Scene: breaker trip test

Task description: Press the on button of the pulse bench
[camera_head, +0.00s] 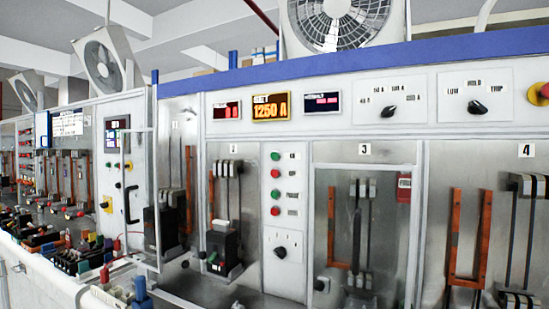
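The pulse bench is a long grey test panel with a blue top rail (360,60). A column of round buttons sits between bays 2 and 3. From the top they are a green button (275,156), a red button (275,173), a second green button (275,194) and a second red button (275,211). Each has a small label to its right, too small to read surely, so I cannot tell which green one is the on button. Nothing covers the buttons. Neither of my grippers is in view.
A black rotary knob (280,252) is below the buttons. An amber display (271,107) reads 1250 A. A clear-windowed door (345,240) covers bay 3. A black breaker (223,250) stands in bay 2. Coloured connectors (75,262) crowd the lower left ledge.

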